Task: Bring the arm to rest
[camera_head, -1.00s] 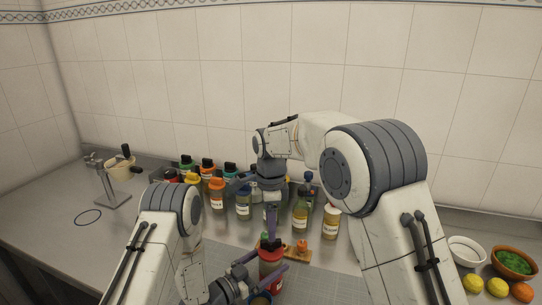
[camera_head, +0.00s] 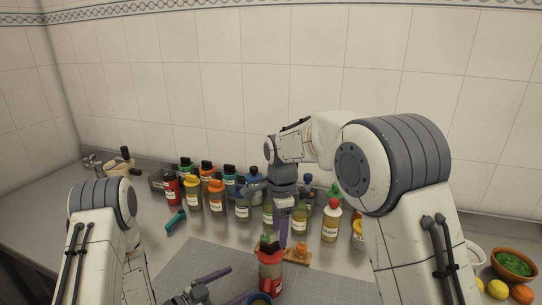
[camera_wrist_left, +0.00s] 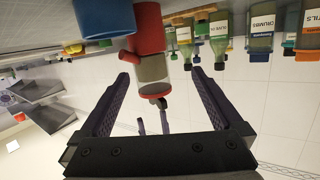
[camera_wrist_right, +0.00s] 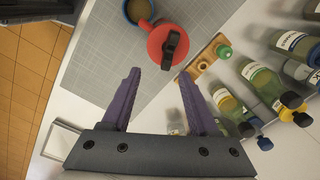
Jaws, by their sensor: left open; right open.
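My left gripper (camera_head: 228,287) is open and empty at the lower middle of the head view, just left of the red container (camera_head: 270,272). In the left wrist view its fingers (camera_wrist_left: 159,77) are spread, with the container beyond and between them. My right gripper (camera_head: 282,225) hangs above and behind that container. In the right wrist view its fingers (camera_wrist_right: 159,75) are open with nothing between them, and the container's red top and dark knob (camera_wrist_right: 170,45) lie just beyond. My left arm (camera_head: 100,225) is bent at the lower left. My right arm (camera_head: 390,165) reaches across from the right.
Several sauce bottles (camera_head: 217,195) stand along the back wall. A blue cup (camera_wrist_right: 138,10) is beside the red container on a grey grid mat (camera_head: 195,262). A small wooden board (camera_head: 298,257) lies behind it. Bowls and fruit (camera_head: 512,264) are at right. The left counter is mostly clear.

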